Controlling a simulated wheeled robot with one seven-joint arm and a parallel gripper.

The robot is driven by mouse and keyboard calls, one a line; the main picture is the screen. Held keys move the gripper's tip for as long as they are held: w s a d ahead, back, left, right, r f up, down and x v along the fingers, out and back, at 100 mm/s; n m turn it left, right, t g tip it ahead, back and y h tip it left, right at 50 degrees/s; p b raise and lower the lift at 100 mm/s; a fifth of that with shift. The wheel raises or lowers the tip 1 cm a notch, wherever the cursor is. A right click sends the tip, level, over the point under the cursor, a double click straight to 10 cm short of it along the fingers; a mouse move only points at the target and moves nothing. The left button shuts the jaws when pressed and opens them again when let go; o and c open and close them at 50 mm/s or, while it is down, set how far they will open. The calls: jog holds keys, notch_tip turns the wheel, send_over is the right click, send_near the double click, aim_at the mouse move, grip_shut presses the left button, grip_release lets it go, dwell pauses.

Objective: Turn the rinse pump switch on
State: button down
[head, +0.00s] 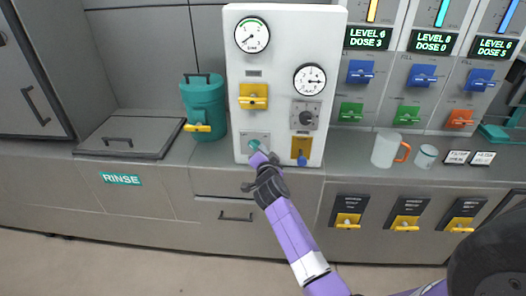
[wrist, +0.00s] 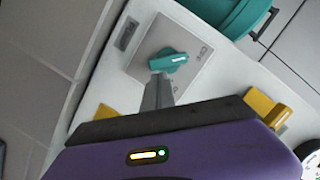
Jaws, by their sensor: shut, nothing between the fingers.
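A teal rotary switch (head: 254,143) sits on a grey plate low on the left of the white panel (head: 280,125). In the wrist view the teal switch (wrist: 168,60) is close ahead, its knob lying roughly across the picture. Small markings on its plate are too blurred to read. My gripper (head: 260,160) is at the panel's lower left in the head view and partly covers the switch's plate. In the wrist view my gripper (wrist: 157,82) is shut and empty, its tips at or just below the knob; I cannot tell whether they touch.
A teal canister (head: 205,105) stands left. A mug (head: 388,150) and a cup (head: 426,156) stand right. A RINSE label (head: 121,178) marks the counter front.

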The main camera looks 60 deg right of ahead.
jog(key=shift+f, duration=0.1)
dwell(0.3)
jog(key=shift+m+b, duration=0.3)
jog(key=shift+b, duration=0.5)
jog(key=shift+f+m+b, duration=0.3)
jog(key=shift+m+b, duration=0.1)
jog(key=shift+b, duration=0.9)
jog(key=f+m+h+b, duration=0.1)
jog(key=m+b, duration=0.4)
jog(key=b, duration=0.7)
jog(key=w+f+m+t+h+b, duration=0.1)
jog(key=m+b, duration=0.5)
jog(key=b, duration=0.6)
jog(key=w+a+f+m+h+b, duration=0.1)
jog(key=m+b, duration=0.4)
jog(key=b, duration=0.7)
jog(key=shift+w+f+m+t+h+b, duration=0.15)
jog(key=shift+f+m+t+h+b, duration=0.15)
jog(key=shift+t+b, duration=0.1)
jog(key=shift+r, duration=0.15)
